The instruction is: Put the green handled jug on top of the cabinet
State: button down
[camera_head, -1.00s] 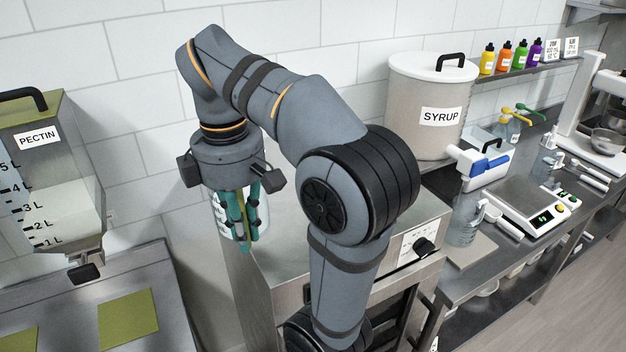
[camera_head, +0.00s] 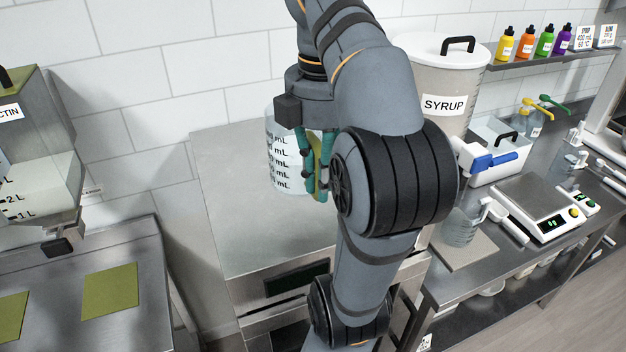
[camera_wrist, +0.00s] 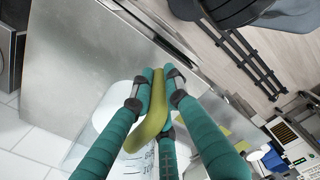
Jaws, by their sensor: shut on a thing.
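The jug (camera_head: 281,150) is clear with black mL marks and a green handle (camera_head: 317,152). My gripper (camera_head: 318,178), with teal fingers, is shut on the green handle. In the wrist view the handle (camera_wrist: 151,123) lies between the fingers of my gripper (camera_wrist: 160,85), and part of the jug's marked body shows below. The jug looks upright. It appears over the back part of the steel cabinet's top (camera_head: 240,215). I cannot tell whether its base touches that top. My arm hides the right side of the cabinet and part of the jug's right side.
The cabinet top is bare at the front and left. A white-lidded syrup container (camera_head: 430,85) stands to the right. A pectin hopper (camera_head: 35,150) hangs at left above a steel table with green squares (camera_head: 110,290). A scale (camera_head: 540,205) and another clear jug (camera_head: 460,228) are on the right counter.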

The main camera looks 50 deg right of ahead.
jog(key=w+d+f, duration=0.2)
jog(key=w+d+f+b, duration=0.1)
jog(key=w+d+f, duration=0.1)
jog(key=w+d+f+b, duration=0.1)
jog(key=w+d+f, duration=0.1)
jog(key=w+d, duration=0.1)
jog(key=shift+f+b, duration=1.2)
jog(key=shift+f, duration=0.75)
jog(key=c, duration=1.8)
grip_release()
jog(key=shift+o, duration=0.4)
notch_tip(320, 180, up, 12)
jog(key=p, duration=0.7)
